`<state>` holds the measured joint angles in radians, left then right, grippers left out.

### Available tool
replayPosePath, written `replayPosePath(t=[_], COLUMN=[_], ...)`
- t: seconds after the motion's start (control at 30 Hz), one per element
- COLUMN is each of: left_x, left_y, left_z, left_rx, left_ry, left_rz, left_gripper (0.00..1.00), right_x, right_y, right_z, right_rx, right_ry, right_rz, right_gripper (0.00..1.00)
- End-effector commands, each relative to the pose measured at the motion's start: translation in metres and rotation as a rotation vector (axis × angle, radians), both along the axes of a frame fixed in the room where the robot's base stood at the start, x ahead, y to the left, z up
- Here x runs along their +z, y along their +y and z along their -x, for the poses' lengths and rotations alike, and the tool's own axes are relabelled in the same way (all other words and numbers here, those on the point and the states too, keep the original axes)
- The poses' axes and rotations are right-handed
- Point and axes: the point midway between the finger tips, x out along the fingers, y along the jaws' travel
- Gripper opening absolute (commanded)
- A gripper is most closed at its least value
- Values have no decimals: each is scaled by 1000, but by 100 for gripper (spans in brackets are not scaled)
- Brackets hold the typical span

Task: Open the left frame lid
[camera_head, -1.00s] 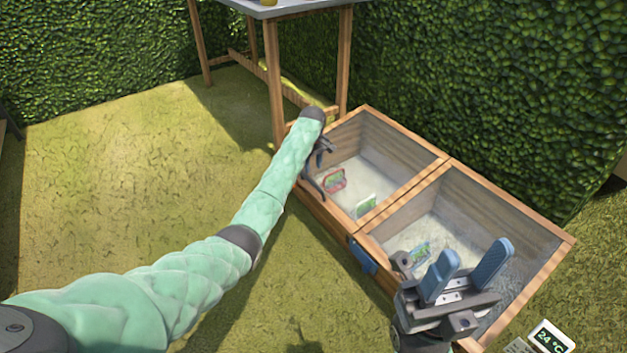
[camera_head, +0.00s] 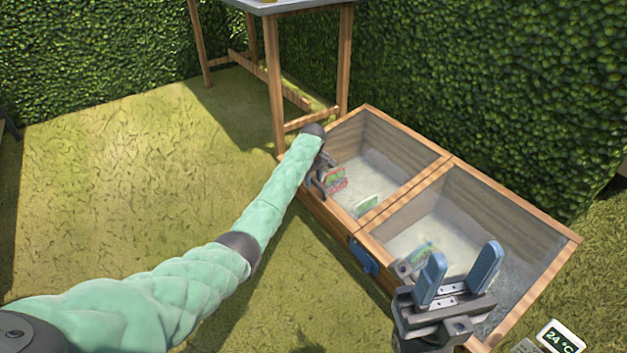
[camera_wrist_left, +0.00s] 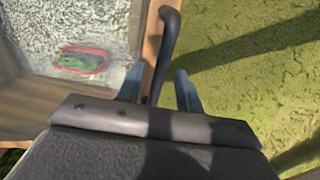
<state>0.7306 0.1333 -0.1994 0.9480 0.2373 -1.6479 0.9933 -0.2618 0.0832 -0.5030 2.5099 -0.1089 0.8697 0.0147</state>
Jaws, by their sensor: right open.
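The left frame (camera_head: 309,197) is a wooden box whose top looks covered by a clear lid. The lid appears shut, though the clear pane is hard to make out. A dark curved handle (camera_wrist_left: 168,40) runs along the frame's front edge in the left wrist view. My left gripper (camera_wrist_left: 158,88) has its two fingers apart, one on each side of the handle, with gaps visible. In the head view, my left gripper (camera_head: 320,180) is at the front of the left frame, partly hidden by its arm. My right gripper (camera_head: 458,276) is open and empty over the right frame.
The right frame (camera_head: 516,204) adjoins on the right, with a blue handle (camera_head: 363,257) at its front. Picture packets stand inside, including a red and green one (camera_wrist_left: 82,62). A wooden table (camera_head: 272,70) and hedge stand behind. Grass at left is clear.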

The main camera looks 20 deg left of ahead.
Motion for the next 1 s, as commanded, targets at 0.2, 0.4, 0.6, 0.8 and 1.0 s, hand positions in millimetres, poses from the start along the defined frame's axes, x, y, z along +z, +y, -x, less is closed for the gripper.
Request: replayPosePath(t=[0.2, 0.4, 0.6, 0.8, 1.0], left_x=[1, 1, 4, 20, 46], left_y=[0, 0, 0, 0, 0], left_z=[0, 0, 0, 0, -1], left_rx=[0, 0, 0, 0, 0], left_ry=[0, 0, 0, 0, -1], left_rz=[0, 0, 0, 0, -1], left_gripper=[16, 0, 0, 0, 0], right_x=[0, 0, 4, 20, 45], right_y=[0, 0, 0, -3, -9], right_z=[0, 0, 0, 1, 2], right_rx=[0, 0, 1, 8, 21], right_ry=[0, -1, -3, -10, -22], right_rz=[0, 0, -1, -16, -58], right_gripper=[46, 46, 46, 46, 46])
